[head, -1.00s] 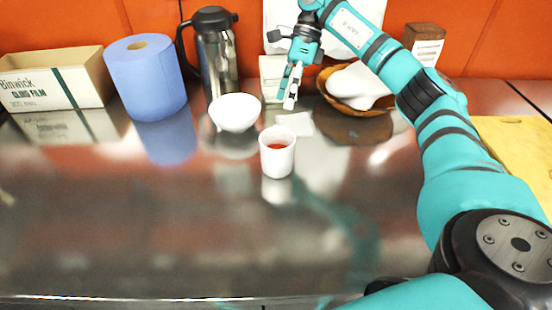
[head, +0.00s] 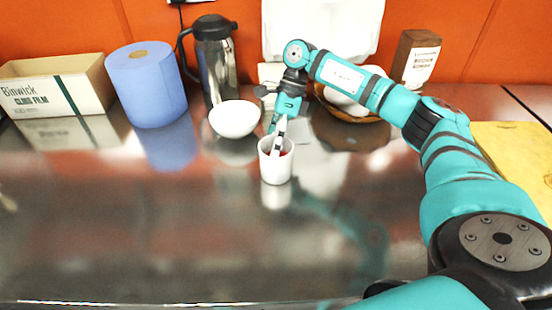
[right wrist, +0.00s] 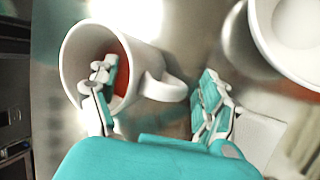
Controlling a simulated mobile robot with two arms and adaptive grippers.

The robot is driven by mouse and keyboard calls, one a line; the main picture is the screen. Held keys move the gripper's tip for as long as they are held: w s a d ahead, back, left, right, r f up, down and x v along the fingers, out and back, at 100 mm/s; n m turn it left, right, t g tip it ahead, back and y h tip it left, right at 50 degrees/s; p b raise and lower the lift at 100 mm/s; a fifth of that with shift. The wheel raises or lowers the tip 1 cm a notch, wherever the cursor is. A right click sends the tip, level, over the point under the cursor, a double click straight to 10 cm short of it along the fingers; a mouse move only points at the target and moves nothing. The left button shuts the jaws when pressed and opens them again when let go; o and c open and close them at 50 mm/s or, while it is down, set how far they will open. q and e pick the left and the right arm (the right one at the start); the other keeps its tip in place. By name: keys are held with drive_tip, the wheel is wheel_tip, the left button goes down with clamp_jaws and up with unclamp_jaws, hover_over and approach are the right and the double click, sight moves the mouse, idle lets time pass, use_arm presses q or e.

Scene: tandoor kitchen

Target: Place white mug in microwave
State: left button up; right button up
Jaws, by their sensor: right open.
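The white mug (head: 269,173) stands upright on the steel counter, with red liquid inside. My right gripper (head: 276,136) is at the mug from behind and above, pointing down. In the right wrist view, the mug (right wrist: 79,58) shows its open mouth and its handle pointing right. The right gripper (right wrist: 158,78) is open there. One finger overlaps the mug's mouth and the other is to the right of the handle; I cannot tell whether either finger touches the mug. The microwave is not recognisable in view. My left gripper is not in view.
A white bowl (head: 235,118) stands just behind and left of the mug. A steel jug (head: 217,62), blue paper roll (head: 146,88) and cling film box (head: 60,88) line the back. A brown basket (head: 352,112) and a yellow board (head: 515,150) are right. The counter's front left is clear.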

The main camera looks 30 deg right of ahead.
clamp_jaws()
idle(0.4)
drive_tip(key=shift+r, duration=0.3)
drive_tip(key=shift+r+b, duration=0.3)
drive_tip(key=shift+r, duration=0.85)
drive_tip(key=s+a+r+b, duration=0.2)
drive_tip(key=s+a, duration=0.9)
drive_tip(key=shift+s+b, duration=0.35)
drive_tip(key=shift+b, duration=0.05)
drive_tip(key=shift+r, duration=0.1)
idle(2.6)
